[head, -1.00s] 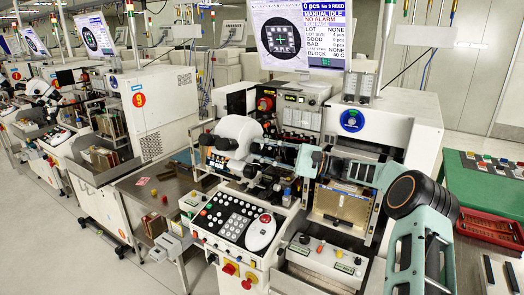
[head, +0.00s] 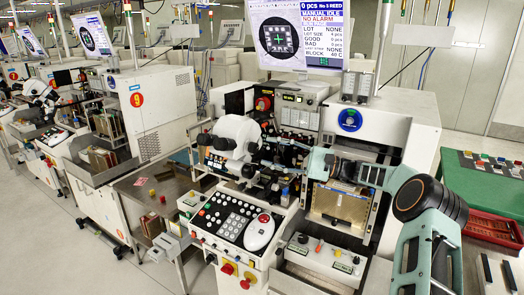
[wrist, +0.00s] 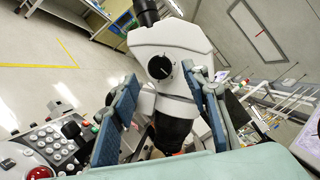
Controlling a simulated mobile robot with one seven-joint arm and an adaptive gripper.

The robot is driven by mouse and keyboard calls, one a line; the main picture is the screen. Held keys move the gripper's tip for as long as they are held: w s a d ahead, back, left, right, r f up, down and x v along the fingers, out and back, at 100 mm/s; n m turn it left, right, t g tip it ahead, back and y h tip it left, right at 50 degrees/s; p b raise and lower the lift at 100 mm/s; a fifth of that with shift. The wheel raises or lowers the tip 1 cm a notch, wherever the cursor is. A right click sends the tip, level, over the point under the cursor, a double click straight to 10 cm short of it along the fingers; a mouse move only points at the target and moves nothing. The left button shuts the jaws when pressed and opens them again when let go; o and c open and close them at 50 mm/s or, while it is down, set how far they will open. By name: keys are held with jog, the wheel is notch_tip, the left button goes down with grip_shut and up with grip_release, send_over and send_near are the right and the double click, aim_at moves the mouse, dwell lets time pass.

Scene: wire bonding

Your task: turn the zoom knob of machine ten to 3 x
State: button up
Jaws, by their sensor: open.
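The white microscope (head: 235,137) stands on the near machine, left of my gripper (head: 268,163) in the head view. In the wrist view, the microscope body (wrist: 170,42) is ahead. Its black round zoom knob (wrist: 159,67) with a pale mark faces me, between and beyond the fingertips. My gripper (wrist: 164,82) is open and empty, with one blue pad on each side of the knob, apart from it. The scale numbers around the knob are too small to read. The knob does not show in the head view.
A monitor (head: 297,37) hangs above. The machine labelled 9 (head: 137,99) stands to the left. A green table (head: 485,185) with a red tray (head: 493,229) is at the right.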

jog(key=v, duration=0.8)
